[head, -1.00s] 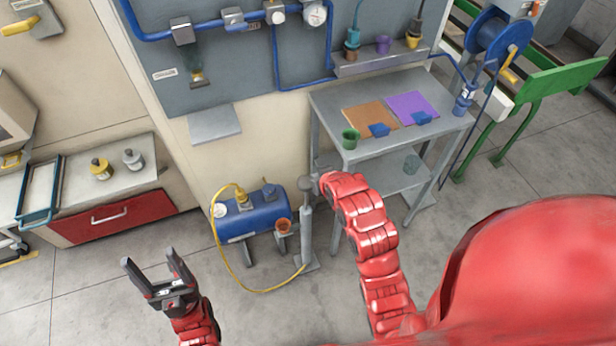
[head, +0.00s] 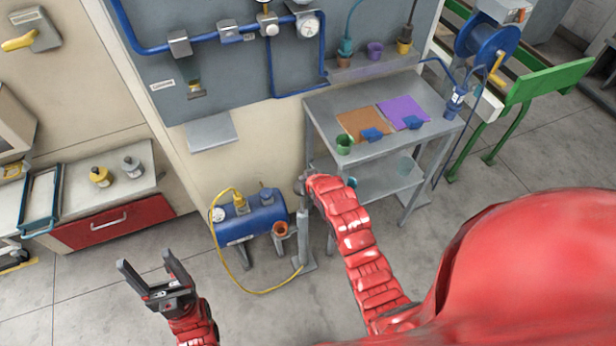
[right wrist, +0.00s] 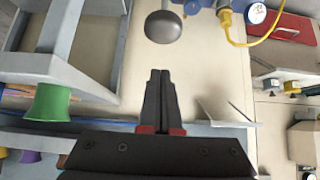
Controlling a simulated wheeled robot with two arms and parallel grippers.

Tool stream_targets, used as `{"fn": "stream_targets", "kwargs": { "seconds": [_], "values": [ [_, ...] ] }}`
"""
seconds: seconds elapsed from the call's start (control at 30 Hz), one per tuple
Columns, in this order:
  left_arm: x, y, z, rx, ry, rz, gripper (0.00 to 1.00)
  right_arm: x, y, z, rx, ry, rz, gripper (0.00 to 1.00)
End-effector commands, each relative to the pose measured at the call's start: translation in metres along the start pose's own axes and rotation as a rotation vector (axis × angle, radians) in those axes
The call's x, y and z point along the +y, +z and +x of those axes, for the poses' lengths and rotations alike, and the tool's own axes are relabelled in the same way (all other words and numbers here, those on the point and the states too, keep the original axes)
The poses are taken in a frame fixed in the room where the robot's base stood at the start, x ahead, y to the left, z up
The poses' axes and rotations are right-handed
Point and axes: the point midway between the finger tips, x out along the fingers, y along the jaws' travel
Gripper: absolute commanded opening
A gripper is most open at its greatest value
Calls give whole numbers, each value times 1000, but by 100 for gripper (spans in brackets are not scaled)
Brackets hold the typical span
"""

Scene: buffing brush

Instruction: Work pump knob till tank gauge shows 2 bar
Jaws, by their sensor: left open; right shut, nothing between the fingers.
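The grey hand pump (head: 302,232) stands upright on the floor, right of the blue tank (head: 252,222). Its knob is hard to make out behind my right gripper (head: 301,184) in the head view. In the right wrist view the round grey pump knob (right wrist: 164,27) lies beyond the tips of my shut, empty right gripper (right wrist: 160,72), with a gap in the picture. The white tank gauge (head: 218,214) is on the tank's left end and also shows in the right wrist view (right wrist: 256,13); its reading is too small to tell. My left gripper (head: 146,262) is open and empty, left of the tank.
A yellow hose (head: 226,262) loops over the floor from tank to pump. A grey trolley (head: 375,150) with cups and mats stands close right of the pump. A red-drawer cabinet (head: 110,220) stands left. Floor in front of the tank is clear.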

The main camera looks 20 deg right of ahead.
Motion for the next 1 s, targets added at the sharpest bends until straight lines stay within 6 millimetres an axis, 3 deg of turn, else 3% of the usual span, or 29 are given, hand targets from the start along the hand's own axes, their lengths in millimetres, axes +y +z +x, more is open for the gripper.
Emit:
{"fn": "stream_targets", "kwargs": {
  "seconds": [0.13, 0.5, 1.0],
  "values": [
    [-1, -2, 11, 0, 0, 0, 70, 0, -2, 15, -2, 0, -1, 0],
    [-2, -5, 29, 0, 0, 0, 70, 0, 25, 38, -3, 0, 0, 0],
    [-2, -5, 30, 0, 0, 0, 70, 0, 28, 43, 0, 1, 0, 0]
  ]
}}
